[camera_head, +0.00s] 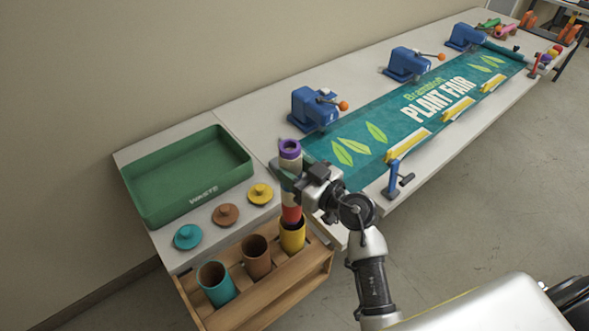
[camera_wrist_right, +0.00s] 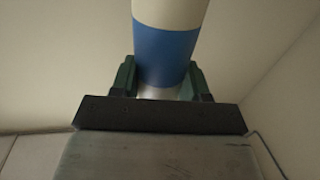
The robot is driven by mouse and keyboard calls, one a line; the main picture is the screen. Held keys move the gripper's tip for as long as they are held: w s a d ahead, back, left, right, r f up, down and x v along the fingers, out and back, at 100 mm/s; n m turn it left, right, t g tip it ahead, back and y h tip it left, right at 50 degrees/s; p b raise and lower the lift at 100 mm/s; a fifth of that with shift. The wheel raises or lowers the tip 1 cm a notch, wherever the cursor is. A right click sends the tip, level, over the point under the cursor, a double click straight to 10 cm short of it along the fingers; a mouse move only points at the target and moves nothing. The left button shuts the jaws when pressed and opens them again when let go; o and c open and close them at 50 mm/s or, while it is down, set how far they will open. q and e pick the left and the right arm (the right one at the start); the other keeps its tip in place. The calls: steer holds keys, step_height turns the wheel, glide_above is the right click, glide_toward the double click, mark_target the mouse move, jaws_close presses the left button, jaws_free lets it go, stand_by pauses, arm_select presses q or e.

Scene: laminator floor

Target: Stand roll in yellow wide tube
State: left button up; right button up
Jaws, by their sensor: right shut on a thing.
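The roll (camera_head: 290,148) is upright, with a purple ring end on top and white, dark and red bands below. My right gripper (camera_head: 300,190) is shut on it at mid-height. In the right wrist view the roll (camera_wrist_right: 167,55) shows cream and blue between the green-padded fingers. The yellow wide tube (camera_head: 292,237) stands in the wooden rack directly below the roll. The roll's red lower part (camera_head: 291,214) meets the tube's mouth in the head view; I cannot tell how far inside it is. My left gripper is not in view.
The wooden rack (camera_head: 275,296) also holds a brown tube (camera_head: 256,257) and a teal tube (camera_head: 216,284). Teal (camera_head: 188,236), brown (camera_head: 225,214) and yellow (camera_head: 261,193) lids lie beside the green waste tray (camera_head: 245,173). A banner (camera_head: 400,133) and blue clamps (camera_head: 316,108) occupy the table to the right.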

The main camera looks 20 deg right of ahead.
steer(key=b, duration=0.3)
glide_above(298, 221)
steer(key=w, duration=0.1)
steer(key=shift+f, duration=3.8)
steer(key=shift+w+a+f+b, duration=0.15)
steer(key=shift+f+b, duration=1.2)
steer(key=shift+f, duration=1.35)
steer(key=shift+s+a+f+b, duration=0.1)
steer(key=shift+f+b, duration=1.2)
steer(key=shift+f, duration=1.35)
steer(key=o, duration=1.5)
